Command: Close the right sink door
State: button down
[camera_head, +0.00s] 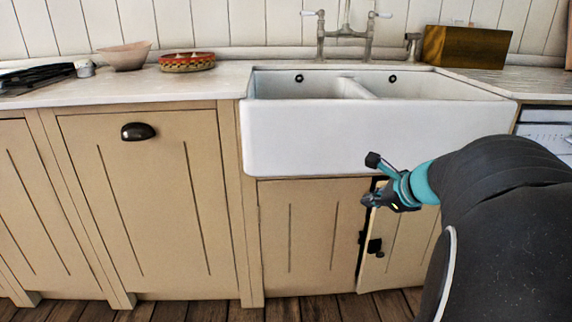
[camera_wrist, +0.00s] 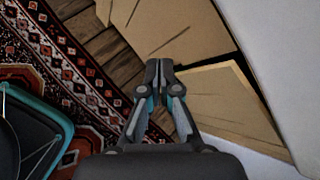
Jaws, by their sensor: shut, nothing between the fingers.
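The right sink door (camera_head: 408,245) is a tan wooden panel under the white sink, standing slightly ajar. A dark gap shows along its left, free edge, with a dark knob low near that edge. My gripper (camera_head: 368,198) is at the upper part of this edge, shut and empty. In the wrist view the right door (camera_wrist: 228,100) lies just beyond and right of my fingertips (camera_wrist: 159,68). Whether they touch it I cannot tell. The left sink door (camera_head: 312,240) is closed. My arm hides the right door's upper right part.
The white double sink (camera_head: 370,135) juts out above the doors. A drawer-like cabinet front (camera_head: 145,210) with a dark cup handle is at left. A patterned rug (camera_wrist: 85,90) covers the wooden floor before the cabinet. A white appliance (camera_head: 545,135) stands at right.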

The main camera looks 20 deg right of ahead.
jog(key=d+f+m+t+h+b, duration=0.1)
jog(key=d+f+m+t+h, duration=0.15)
jog(key=d+m, duration=1.1)
jog(key=w+d+f+n, duration=0.1)
jog(key=w+d+f, duration=0.1)
jog(key=w, duration=0.4)
jog(key=w+d+f+n, duration=0.2)
jog(key=w+d, duration=0.1)
jog(key=w, duration=0.2)
jog(key=shift+w+f+b, duration=0.15)
jog(key=shift+w+b, duration=0.25)
jog(key=shift+b, duration=0.05)
jog(key=shift+h, duration=0.25)
jog(key=w, duration=0.2)
jog(key=shift+w+p, duration=0.35)
jog(key=shift+p, duration=0.05)
jog(key=shift+s, duration=0.1)
